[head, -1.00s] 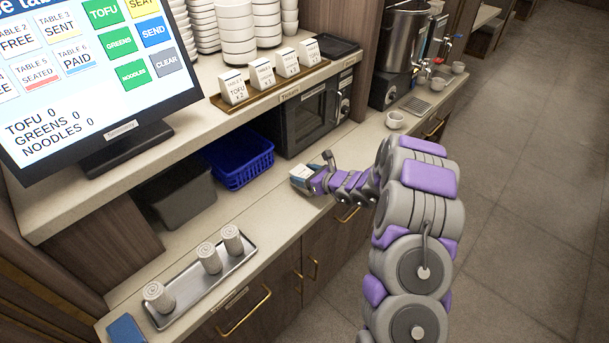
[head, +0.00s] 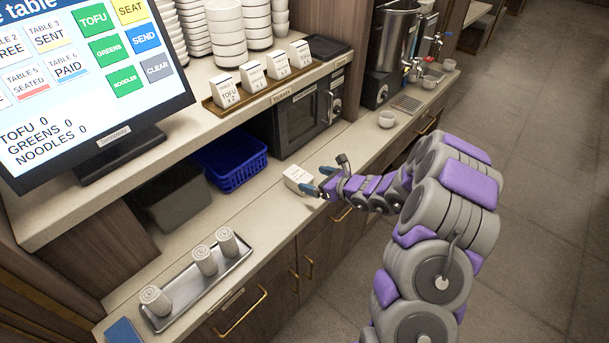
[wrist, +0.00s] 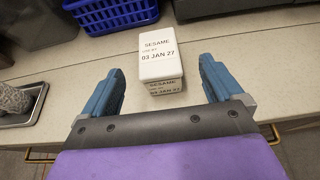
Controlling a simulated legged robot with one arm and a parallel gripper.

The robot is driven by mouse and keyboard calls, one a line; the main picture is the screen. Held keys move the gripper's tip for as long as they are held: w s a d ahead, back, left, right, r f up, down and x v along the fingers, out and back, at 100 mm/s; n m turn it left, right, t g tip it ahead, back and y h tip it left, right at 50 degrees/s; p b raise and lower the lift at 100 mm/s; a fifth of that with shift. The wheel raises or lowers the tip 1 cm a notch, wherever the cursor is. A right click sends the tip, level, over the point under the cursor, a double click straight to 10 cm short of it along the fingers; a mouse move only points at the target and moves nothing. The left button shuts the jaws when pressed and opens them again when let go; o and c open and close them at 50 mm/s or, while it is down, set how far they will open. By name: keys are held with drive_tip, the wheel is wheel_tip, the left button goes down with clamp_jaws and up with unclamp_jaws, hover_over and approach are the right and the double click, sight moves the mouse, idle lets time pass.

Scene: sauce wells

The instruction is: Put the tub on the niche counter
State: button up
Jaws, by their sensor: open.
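The tub (head: 298,179) is a small white box standing on the lower counter (head: 262,205), near its front edge. In the wrist view the tub (wrist: 160,66) has a white lid marked "SESAME" and "03 JAN 27". My gripper (head: 325,182) is open, with its blue fingers apart. In the wrist view my gripper (wrist: 160,85) has one finger on each side, and the tub lies just beyond and between the fingertips. I see clear gaps between the fingers and the tub. The lower counter runs under a raised shelf.
A blue basket (head: 235,170) and a grey bin (head: 172,205) stand behind, under the shelf. A microwave (head: 305,115) is behind the tub. A tray (head: 200,290) with rolled towels lies at the left. A white cup (head: 386,119) stands to the right. Counter around the tub is clear.

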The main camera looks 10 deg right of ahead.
drive_tip(key=s+a+r+n+g+y, duration=0.4)
drive_tip(key=s+a+r+n, duration=0.55)
drive_tip(key=r, duration=0.25)
drive_tip(key=s+a+r+n+g, duration=0.3)
drive_tip(key=s+a+n, duration=0.15)
drive_tip(key=s, duration=0.25)
drive_tip(key=s+a+r+n+g, duration=0.3)
drive_tip(key=s+a+n, duration=0.15)
drive_tip(key=s, duration=0.25)
drive_tip(key=s+d+n+g+h, duration=0.3)
drive_tip(key=s+n+h, duration=0.35)
drive_tip(key=s, duration=0.85)
drive_tip(key=s+d+n+h, duration=0.3)
drive_tip(key=s+d+h, duration=0.2)
drive_tip(key=s+d, duration=0.3)
drive_tip(key=d+r, duration=0.1)
drive_tip(key=d, duration=0.2)
drive_tip(key=shift+s+n, duration=0.25)
drive_tip(key=shift+n, duration=0.15)
